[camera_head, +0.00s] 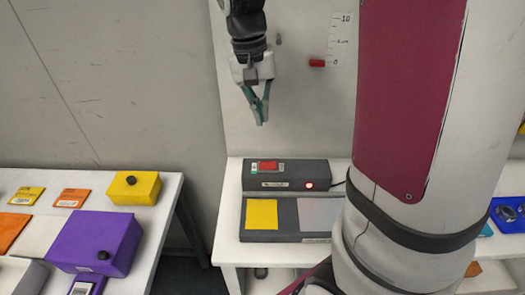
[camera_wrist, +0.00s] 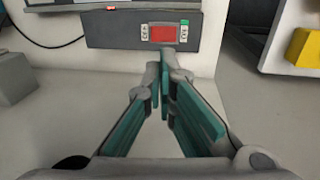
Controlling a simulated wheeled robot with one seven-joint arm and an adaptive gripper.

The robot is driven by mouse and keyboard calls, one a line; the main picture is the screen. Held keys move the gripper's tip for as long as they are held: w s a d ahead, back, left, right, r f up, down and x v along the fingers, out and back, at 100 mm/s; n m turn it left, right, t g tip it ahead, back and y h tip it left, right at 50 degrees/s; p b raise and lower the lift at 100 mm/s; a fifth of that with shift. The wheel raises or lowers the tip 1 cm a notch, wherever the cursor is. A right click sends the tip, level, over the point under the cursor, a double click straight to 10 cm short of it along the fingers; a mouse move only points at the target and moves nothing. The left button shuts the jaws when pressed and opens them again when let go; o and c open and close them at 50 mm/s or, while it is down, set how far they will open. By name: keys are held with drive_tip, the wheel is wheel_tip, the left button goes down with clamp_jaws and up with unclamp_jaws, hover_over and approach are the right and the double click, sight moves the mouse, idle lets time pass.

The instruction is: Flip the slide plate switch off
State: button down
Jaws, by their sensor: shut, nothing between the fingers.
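A dark grey box (camera_head: 285,176) stands at the back of the white table. A red light (camera_head: 309,184) glows on the box's front right. The switch also shows in the wrist view (camera_wrist: 162,34), just beyond my fingertips. My gripper (camera_head: 261,122) points down, shut and empty, above the box and apart from it; in the wrist view its teal fingers (camera_wrist: 165,62) meet below the switch.
In front of the box lies a dark base (camera_head: 270,236) with a yellow plate (camera_head: 262,213) and a grey plate (camera_head: 319,214). A red marker (camera_head: 317,63) sits beside a scale on the back panel. A left table (camera_head: 160,220) holds a purple box (camera_head: 95,241) and a yellow box (camera_head: 134,187).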

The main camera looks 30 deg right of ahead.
sight(271, 165)
drive_tip(key=f, duration=0.4)
drive_tip(key=d+f, duration=0.1)
drive_tip(key=f, duration=0.4)
drive_tip(key=s+f+p, duration=0.1)
drive_tip(key=f, duration=0.4)
drive_tip(key=shift+s+d, duration=0.1)
drive_tip(key=shift+d, duration=0.2)
drive_tip(key=shift+s+d+f+t+y+b, duration=0.25)
drive_tip(key=shift+f+t+y+b, duration=0.1)
drive_tip(key=shift+y, duration=0.15)
drive_tip(key=shift+f, duration=0.1)
